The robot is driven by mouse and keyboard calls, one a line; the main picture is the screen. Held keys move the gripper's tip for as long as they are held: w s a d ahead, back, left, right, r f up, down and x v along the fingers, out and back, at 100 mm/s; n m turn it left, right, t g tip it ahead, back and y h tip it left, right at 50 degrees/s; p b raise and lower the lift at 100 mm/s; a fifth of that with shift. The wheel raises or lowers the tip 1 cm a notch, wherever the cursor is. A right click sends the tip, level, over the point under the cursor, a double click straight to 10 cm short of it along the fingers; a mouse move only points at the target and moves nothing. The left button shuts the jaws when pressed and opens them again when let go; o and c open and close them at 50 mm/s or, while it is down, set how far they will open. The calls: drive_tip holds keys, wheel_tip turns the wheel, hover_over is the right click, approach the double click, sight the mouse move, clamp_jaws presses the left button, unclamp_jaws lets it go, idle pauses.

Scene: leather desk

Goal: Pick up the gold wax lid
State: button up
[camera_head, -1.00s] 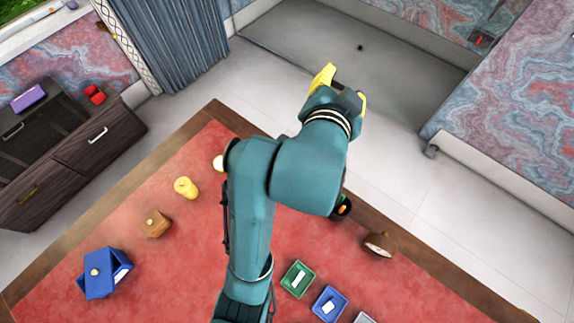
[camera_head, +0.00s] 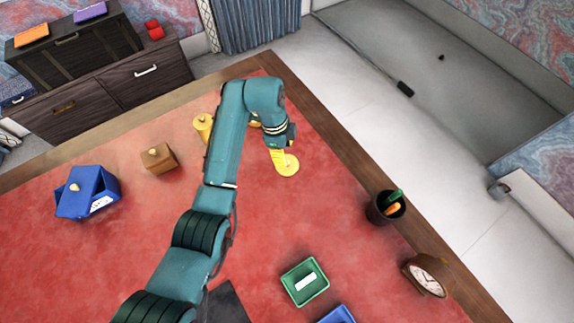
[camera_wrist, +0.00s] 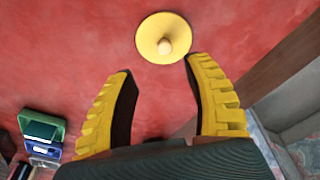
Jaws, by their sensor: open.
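A round gold lid (camera_head: 290,169) with a small pale knob lies on the red leather desk, right of my arm in the head view. It also shows in the wrist view (camera_wrist: 150,33), at the top, just beyond my fingertips. My gripper (camera_wrist: 158,68) is open and empty, its yellow fingers spread on either side below the lid. In the head view my gripper (camera_head: 279,156) is close to the lid and partly overlaps it. I cannot tell its exact height above the desk.
A yellow container (camera_head: 203,128) and a wooden box (camera_head: 158,159) stand left of my arm, with a blue box (camera_head: 84,195) farther left. A pen cup (camera_head: 383,211), a clock (camera_head: 428,277) and a green tray (camera_head: 304,282) are at right. The desk between lid and tray is clear.

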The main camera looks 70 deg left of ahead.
drive_tip(key=f, duration=0.2)
drive_tip(key=f+b, duration=0.1)
drive_tip(key=f, duration=0.1)
drive_tip(key=w+f+b, duration=0.1)
drive_tip(key=f, duration=0.2)
drive_tip(key=shift+f, duration=0.1)
drive_tip(key=shift+a, duration=0.1)
drive_tip(key=shift+c, duration=0.3)
clamp_jaws()
